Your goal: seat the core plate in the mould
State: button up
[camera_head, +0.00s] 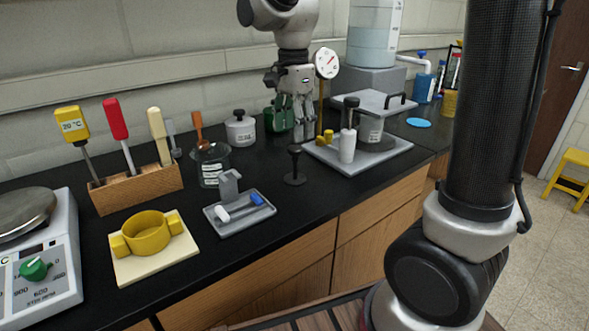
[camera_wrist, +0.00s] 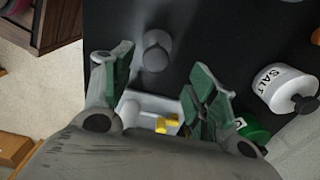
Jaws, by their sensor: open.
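A yellow two-handled ring (camera_head: 149,233), which looks like the mould, sits on a cream board (camera_head: 154,272) at the front left of the bench. A dark round plate with an upright stem and knob (camera_head: 294,179), probably the core plate, stands on the bench right of the grey tray. It shows as a grey round shape in the wrist view (camera_wrist: 157,52). My gripper (camera_head: 297,125) hangs fingers down behind this plate, near the gauge stand. In the wrist view my gripper (camera_wrist: 158,68) is open with nothing between its green-padded fingers; the plate lies just beyond the fingertips.
A grey tray (camera_head: 240,212) with small parts lies between mould and plate. A frame on a light base (camera_head: 350,165) with gauge (camera_head: 327,63) stands close right of my gripper. A salt jar (camera_head: 241,131), a beaker (camera_head: 210,165) and a wooden tool block (camera_head: 137,189) stand behind.

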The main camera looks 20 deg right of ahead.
aim_at(295, 148)
jog(key=f, duration=0.6)
jog(key=shift+s+d+f, duration=0.1)
jog(key=shift+s+f, duration=0.05)
jog(key=shift+s, duration=0.15)
grip_shut()
